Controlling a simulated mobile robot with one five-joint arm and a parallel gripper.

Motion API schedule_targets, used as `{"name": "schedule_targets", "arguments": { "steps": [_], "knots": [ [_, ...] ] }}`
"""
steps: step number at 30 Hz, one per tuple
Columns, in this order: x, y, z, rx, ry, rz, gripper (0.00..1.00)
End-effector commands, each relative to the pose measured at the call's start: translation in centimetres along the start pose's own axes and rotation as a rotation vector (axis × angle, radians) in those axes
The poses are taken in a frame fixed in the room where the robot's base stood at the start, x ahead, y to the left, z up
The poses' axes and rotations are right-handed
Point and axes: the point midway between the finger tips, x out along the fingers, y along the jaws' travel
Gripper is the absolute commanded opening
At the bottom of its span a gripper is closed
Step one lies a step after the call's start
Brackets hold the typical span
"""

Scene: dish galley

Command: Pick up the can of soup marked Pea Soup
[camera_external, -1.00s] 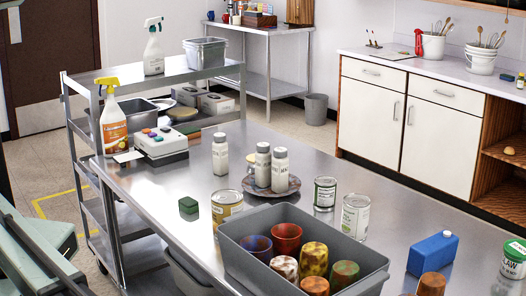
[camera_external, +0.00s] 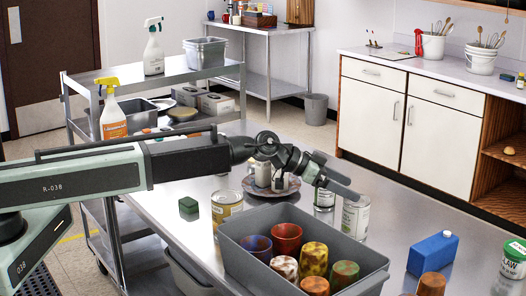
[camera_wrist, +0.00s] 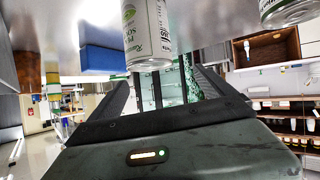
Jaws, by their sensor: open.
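Two cans stand near my gripper (camera_external: 340,179) in the external view: a white one (camera_external: 356,219) and one with a green-and-white label (camera_external: 325,197), partly hidden by my gripper. A yellow-labelled can (camera_external: 227,204) stands farther left. I cannot read "Pea Soup" on any of them. In the wrist view, a white can with green lettering (camera_wrist: 146,32) hangs upside down in the picture, ahead of my gripper (camera_wrist: 168,88) and roughly in line with the gap between its fingers. Part of its label seems to read "soup". My gripper is open and empty, above and beside the cans.
A grey bin (camera_external: 368,268) with several coloured cups stands just in front of the cans. White-capped shakers on a round tray (camera_external: 252,190) stand to the left, behind my arm. A blue carton (camera_external: 432,254) and another can (camera_external: 513,262) are on the right.

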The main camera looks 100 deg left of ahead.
Motion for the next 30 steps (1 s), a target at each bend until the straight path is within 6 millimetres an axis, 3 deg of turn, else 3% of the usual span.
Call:
{"name": "schedule_targets", "arguments": {
  "steps": [1, 5, 13, 18, 25, 30],
  "knots": [
    [0.6, -0.2, 2.3, 0.027, 0.013, 0.032, 0.93],
    [0.5, -0.1, 3.4, 0.109, 0.057, 0.098, 0.93],
    [0.4, 0.2, 3.2, 0.159, 0.088, 0.132, 0.93],
    [2.6, 0.5, 3.1, 0.16, 0.088, 0.132, 0.93],
    [3.7, 0.7, 2.9, 0.158, 0.088, 0.131, 0.93],
    [6.8, 1.1, 2.7, 0.161, 0.087, 0.132, 0.93]
  ]
}}
